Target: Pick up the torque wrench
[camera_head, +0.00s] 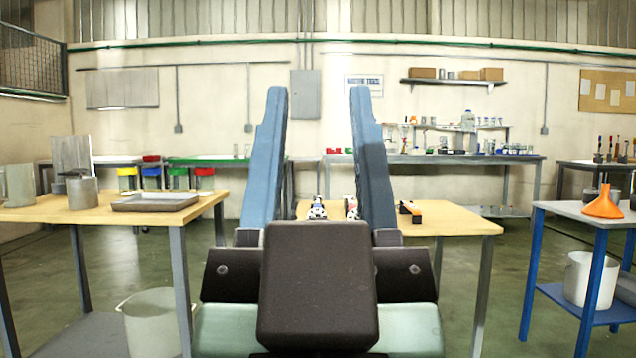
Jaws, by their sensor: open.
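My gripper (319,92) fills the middle of the head view, its two blue-grey fingers wide apart with nothing between them. Beyond it stands a wooden-topped table (462,222), partly hidden by the gripper. A small black and orange object (411,211) lies just right of the right finger. I cannot clearly make out a torque wrench; these objects are too small to identify.
A wooden table with a grey tray (155,202) and metal pot (82,193) stands left. A blue-framed cart (560,209) with an orange funnel (603,204) stands right. A bench with glassware (467,122) lines the back wall. Bare floor shows between the tables.

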